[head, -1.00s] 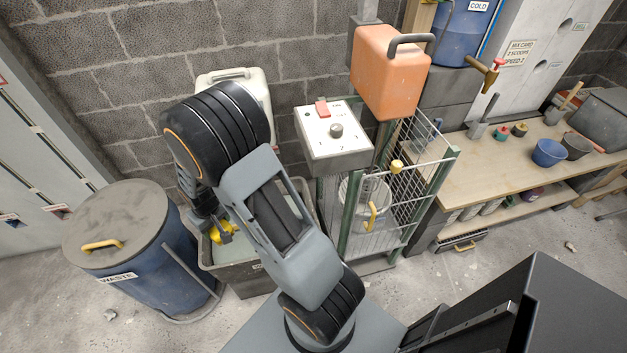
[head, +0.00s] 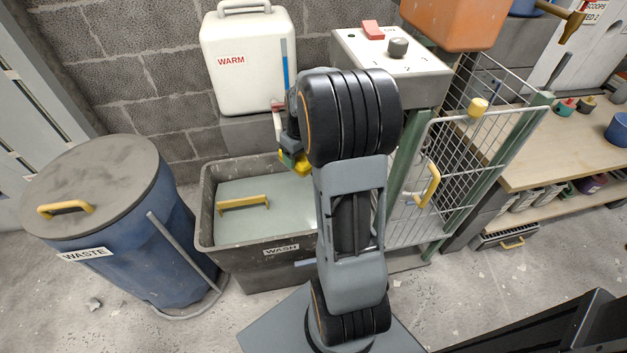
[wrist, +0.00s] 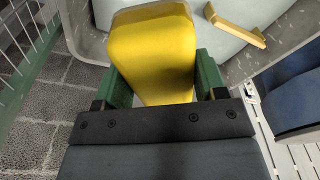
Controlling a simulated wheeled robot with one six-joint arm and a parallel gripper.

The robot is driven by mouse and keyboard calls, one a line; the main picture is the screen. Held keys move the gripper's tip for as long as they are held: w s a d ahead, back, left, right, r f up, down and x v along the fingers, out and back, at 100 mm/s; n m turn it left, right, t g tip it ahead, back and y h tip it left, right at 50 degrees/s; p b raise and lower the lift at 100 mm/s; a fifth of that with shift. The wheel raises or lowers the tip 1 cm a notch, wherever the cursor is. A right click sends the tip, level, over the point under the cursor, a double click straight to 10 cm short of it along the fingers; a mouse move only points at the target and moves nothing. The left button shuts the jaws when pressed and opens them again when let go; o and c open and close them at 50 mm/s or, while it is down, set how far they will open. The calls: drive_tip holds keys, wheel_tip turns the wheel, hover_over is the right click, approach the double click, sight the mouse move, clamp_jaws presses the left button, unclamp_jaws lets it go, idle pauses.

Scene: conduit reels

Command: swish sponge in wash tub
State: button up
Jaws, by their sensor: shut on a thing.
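My gripper (wrist: 163,82) is shut on a yellow block-shaped sponge (wrist: 153,42), with green fingers on either side of it. In the head view the sponge (head: 303,166) shows partly behind my arm, over the back right part of the wash tub (head: 205,205). The tub is a grey open-topped bin labelled WASH. A flat pale green panel (head: 235,190) with a yellow bar handle (head: 243,204) spans the visible part of its top. My arm hides the tub's right part. I cannot tell whether the sponge touches the panel or anything inside.
A blue WASTE bin (head: 135,250) with a grey lid stands left of the tub. A white WARM container (head: 248,65) is behind it. A switch box (head: 392,52) and wire cage (head: 465,180) stand to the right, beside a wooden bench (head: 530,165).

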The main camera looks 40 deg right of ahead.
drive_tip(key=s+d+f+b, duration=0.1)
drive_tip(key=d+f+b, duration=0.1)
drive_tip(key=f+b, duration=0.6)
drive_tip(key=s+d+f+b, duration=0.1)
drive_tip(key=f+b, duration=0.6)
drive_tip(key=f, duration=0.8)
drive_tip(key=shift+d+n+b, duration=0.3)
drive_tip(key=shift+d+b, duration=0.05)
drive_tip(key=shift+d, duration=0.15)
drive_tip(key=shift+f, duration=0.1)
drive_tip(key=shift+w, duration=0.1)
